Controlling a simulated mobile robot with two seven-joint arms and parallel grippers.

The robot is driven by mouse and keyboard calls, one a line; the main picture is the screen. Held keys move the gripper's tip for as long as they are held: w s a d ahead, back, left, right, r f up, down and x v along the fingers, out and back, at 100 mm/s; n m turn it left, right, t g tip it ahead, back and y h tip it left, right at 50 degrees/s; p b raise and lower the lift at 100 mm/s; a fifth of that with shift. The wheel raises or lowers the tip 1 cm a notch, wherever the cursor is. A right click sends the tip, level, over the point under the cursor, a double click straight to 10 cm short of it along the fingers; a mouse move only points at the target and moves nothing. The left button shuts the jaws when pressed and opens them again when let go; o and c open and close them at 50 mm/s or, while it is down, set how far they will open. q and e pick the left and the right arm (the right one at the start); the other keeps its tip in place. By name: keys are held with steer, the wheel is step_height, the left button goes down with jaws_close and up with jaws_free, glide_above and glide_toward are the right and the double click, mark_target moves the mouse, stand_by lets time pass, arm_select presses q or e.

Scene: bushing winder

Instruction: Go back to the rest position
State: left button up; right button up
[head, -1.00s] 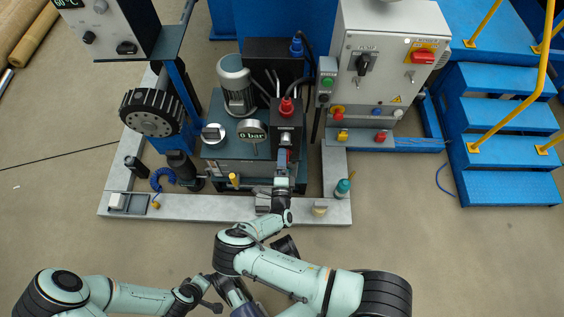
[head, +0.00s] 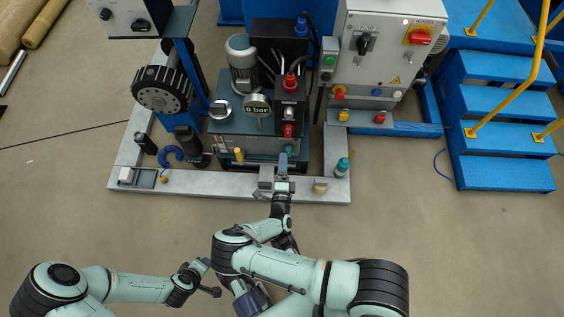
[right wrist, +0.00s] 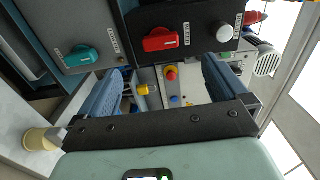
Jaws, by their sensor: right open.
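My right gripper (head: 283,164) is in front of the hydraulic unit (head: 232,146), over the front beam of the grey base frame. In the right wrist view its two blue fingers (right wrist: 166,90) are spread apart with nothing between them. Beyond them show a teal knob (right wrist: 82,56) and a red knob (right wrist: 161,40) on the unit's dark panels, apart from the fingers. My left arm comes in at the lower left of the head view; its end (head: 204,275) is low over the floor, and its finger state is unclear.
The grey base frame (head: 230,188) runs across the front with a teal-capped bottle (head: 342,167) on it. A control cabinet (head: 385,50) stands at the back right, beside blue steps (head: 505,135). The floor (head: 80,220) in front is clear.

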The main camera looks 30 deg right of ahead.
arm_select(q)
steer(key=shift+s+a, duration=0.15)
steer(key=shift+s, duration=0.25)
arm_select(e)
steer(key=shift+s+a, duration=0.25)
steer(key=shift+s, duration=0.2)
